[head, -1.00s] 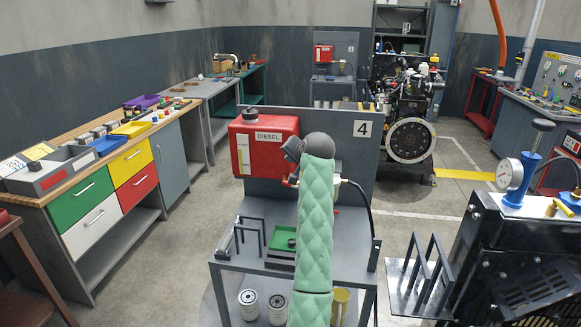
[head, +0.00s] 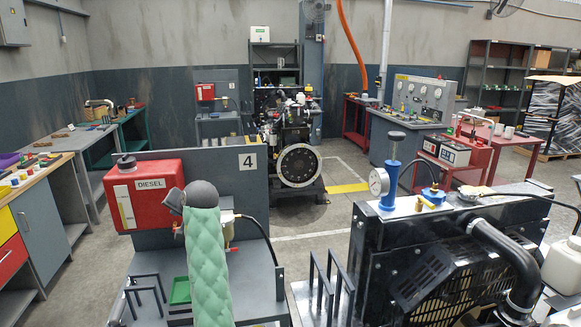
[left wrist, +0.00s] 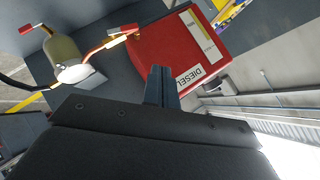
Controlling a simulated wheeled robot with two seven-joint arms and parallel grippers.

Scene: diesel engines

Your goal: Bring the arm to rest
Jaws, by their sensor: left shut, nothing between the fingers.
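My left arm (head: 208,262), in a green quilted sleeve, rises in front of the number 4 bench in the head view. Its dark grey wrist end (head: 201,194) is beside the red diesel tank; the gripper itself is hidden there. In the left wrist view my left gripper (left wrist: 160,72) is shut and empty, its dark fingers pointing toward the red tank (left wrist: 190,48). I cannot tell whether they touch it. My right gripper is in no view.
The red tank (head: 147,196) is mounted on the bench's grey panel (head: 235,200). A fuel filter (left wrist: 66,58) with red-handled valves is near the gripper. A black engine unit (head: 440,255) with a gauge stands right. Clear floor lies behind the bench.

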